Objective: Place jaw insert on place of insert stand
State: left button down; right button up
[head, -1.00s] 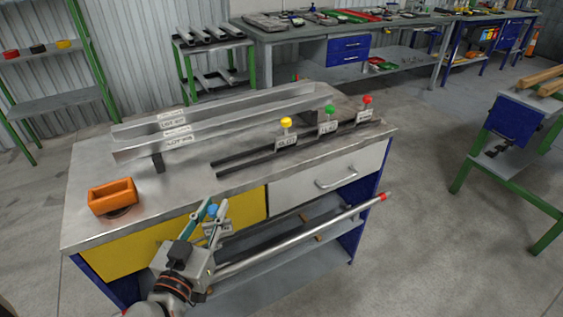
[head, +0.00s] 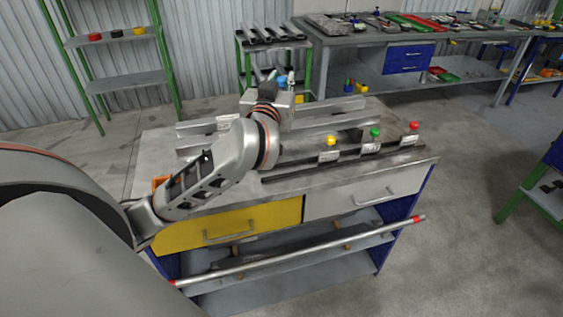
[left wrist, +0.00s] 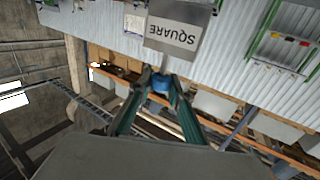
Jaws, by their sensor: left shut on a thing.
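My left gripper (head: 284,82) is raised above the far side of the workbench, its arm reaching across from the left. It is shut on the blue knob of a piece with a grey plate marked SQUARE, which I take for the jaw insert (left wrist: 175,34). In the left wrist view the plate reads upside down beyond the fingertips (left wrist: 161,82). I cannot tell for sure which thing is the insert stand. Dark rails (head: 290,176) on the bench carry tagged pieces with yellow (head: 331,141), green (head: 375,132) and red (head: 413,126) knobs. My right gripper is out of view.
Pale long channels (head: 335,122) lie along the back of the workbench (head: 150,145), partly hidden by my arm. A red-ended bar (head: 320,248) runs along the bench front. A green-legged rack (head: 275,44) stands behind.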

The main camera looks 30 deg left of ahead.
pick_arm(q)
notch_tip(320, 180, down, 7)
jog(key=shift+f+b, duration=0.1)
jog(key=shift+b, duration=0.35)
notch_tip(320, 180, down, 12)
jog(key=b, duration=0.3)
jog(key=shift+f, duration=0.15)
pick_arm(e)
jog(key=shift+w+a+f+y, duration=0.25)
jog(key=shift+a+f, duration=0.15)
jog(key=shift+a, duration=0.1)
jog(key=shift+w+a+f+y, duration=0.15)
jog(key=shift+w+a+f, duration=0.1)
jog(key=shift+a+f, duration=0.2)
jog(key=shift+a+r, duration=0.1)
pick_arm(q)
jog(key=shift+f, duration=0.15)
jog(key=c, duration=1.8)
grip_release()
jog(key=shift+f, duration=0.1)
jog(key=shift+c, duration=0.2)
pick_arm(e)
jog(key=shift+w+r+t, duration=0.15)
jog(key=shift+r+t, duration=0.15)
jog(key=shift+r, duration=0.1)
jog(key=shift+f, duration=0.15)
